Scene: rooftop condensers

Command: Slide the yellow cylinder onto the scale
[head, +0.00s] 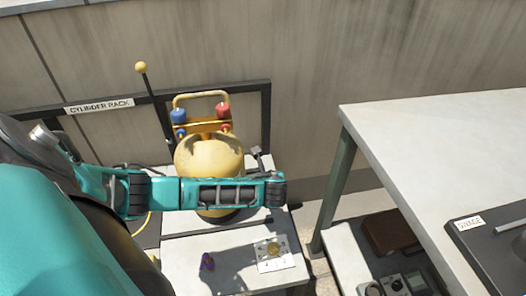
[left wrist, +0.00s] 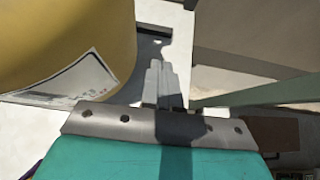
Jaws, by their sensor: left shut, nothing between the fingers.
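The yellow cylinder (head: 208,158) stands upright in front of the rack at the back wall, with a guard handle and blue and red valve knobs on top. My left arm crosses in front of its lower body. The cylinder (left wrist: 65,40) fills the upper left of the left wrist view, with a white label on its side. My left gripper (left wrist: 158,75) is shut and empty, just right of the cylinder; a small gap shows between them. In the head view its fingers cannot be made out. I cannot tell which surface is the scale. My right gripper is out of view.
A yellow-knobbed lever (head: 155,105) rises left of the cylinder.

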